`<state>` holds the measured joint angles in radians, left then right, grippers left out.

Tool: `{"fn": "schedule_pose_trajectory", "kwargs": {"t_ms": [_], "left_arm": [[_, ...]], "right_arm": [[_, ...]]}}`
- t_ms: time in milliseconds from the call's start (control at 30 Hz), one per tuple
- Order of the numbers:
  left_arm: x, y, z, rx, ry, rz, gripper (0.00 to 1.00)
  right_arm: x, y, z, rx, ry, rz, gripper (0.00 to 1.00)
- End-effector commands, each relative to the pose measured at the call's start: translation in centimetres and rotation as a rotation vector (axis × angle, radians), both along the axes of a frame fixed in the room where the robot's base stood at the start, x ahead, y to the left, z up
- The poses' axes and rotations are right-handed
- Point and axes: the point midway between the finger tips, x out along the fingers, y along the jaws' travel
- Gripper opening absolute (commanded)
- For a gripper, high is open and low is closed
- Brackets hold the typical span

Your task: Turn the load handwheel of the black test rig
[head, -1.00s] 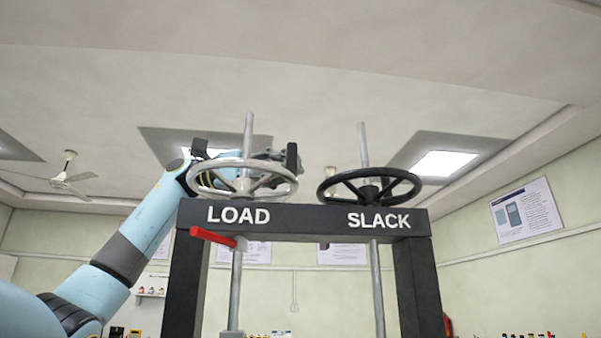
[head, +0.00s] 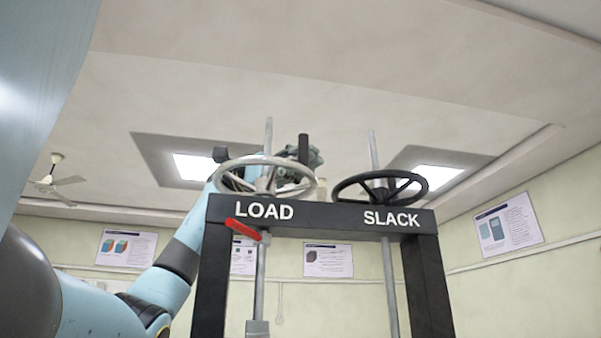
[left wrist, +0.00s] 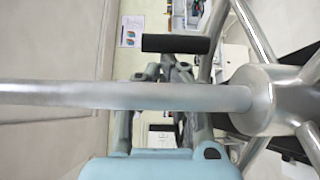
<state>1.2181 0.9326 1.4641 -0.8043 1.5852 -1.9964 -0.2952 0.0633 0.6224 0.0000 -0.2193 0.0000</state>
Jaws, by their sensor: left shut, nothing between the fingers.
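The black test rig (head: 330,218) stands ahead, marked LOAD and SLACK. The silver load handwheel (head: 230,166) lies flat on top at the left, around an upright threaded rod (head: 268,140). Its black upright grip (head: 303,147) is at the far right of the rim. My left gripper (head: 314,157) is behind the wheel, near this grip, shut and empty. In the left wrist view the shut fingers (left wrist: 170,68) point at the black grip (left wrist: 175,44), with a small gap seeming to remain. The rod (left wrist: 120,94) crosses in front of them. My right gripper is not in view.
The black slack handwheel (head: 380,182) sits close by on the right of the beam. A red pointer (head: 242,229) sticks out under the beam on the load rod. Posters (head: 508,223) hang on the walls.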

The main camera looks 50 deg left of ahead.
Motion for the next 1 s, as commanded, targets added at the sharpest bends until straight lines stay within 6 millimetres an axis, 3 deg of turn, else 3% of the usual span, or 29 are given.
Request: {"fn": "schedule_pose_trajectory", "kwargs": {"t_ms": [100,400,867,1000], "left_arm": [[-0.3,-0.3,0.1,-0.003,-0.002,-0.050,0.00],[-0.6,-0.5,0.1,-0.002,0.000,-0.102,0.00],[-0.6,-0.4,0.1,-0.002,0.000,-0.104,0.00],[-0.6,0.8,0.1,-0.002,0.000,-0.102,0.00]], "right_arm": [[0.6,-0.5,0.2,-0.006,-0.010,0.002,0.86],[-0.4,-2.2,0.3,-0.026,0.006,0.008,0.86],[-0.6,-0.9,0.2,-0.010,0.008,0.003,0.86],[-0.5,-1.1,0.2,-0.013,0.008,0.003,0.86]]}}
